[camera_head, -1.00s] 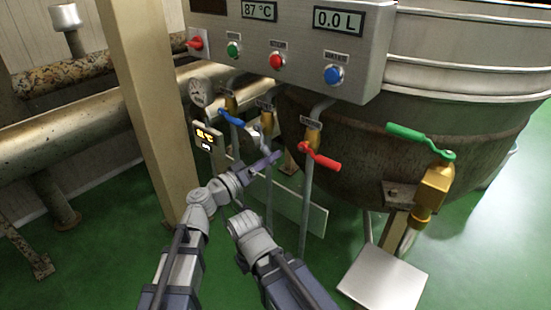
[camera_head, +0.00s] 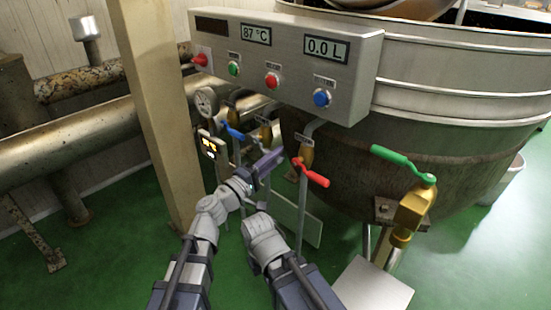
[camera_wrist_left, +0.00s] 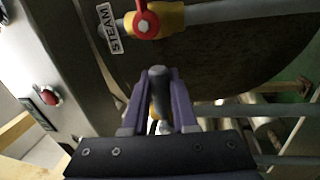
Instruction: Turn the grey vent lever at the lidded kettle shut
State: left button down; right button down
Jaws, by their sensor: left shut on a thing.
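The grey vent lever (camera_wrist_left: 158,82) shows in the left wrist view as a dark grey rounded handle between my fingers. In the head view it is mostly hidden behind my left gripper (camera_head: 268,162), below the middle brass valve (camera_head: 265,131). My left gripper, with purple fingers (camera_wrist_left: 158,103), is shut on the lever, one finger on each side. The valve body behind the fingers is only partly visible. The large steel kettle (camera_head: 440,85) stands to the right of the gripper.
A red lever (camera_head: 312,172) is close to the right of my gripper, and a blue lever (camera_head: 238,133) is close to the left. A control box (camera_head: 290,50) overhangs the valves. A green lever (camera_head: 402,162) is farther right. A beige post (camera_head: 155,110) stands left.

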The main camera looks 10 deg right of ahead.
pick_arm(q)
jog(key=shift+r+n, duration=0.35)
jog(key=shift+n, duration=0.25)
jog(key=c, duration=0.7)
grip_release()
jog(key=shift+r+p, duration=0.15)
jog(key=shift+p, duration=0.2)
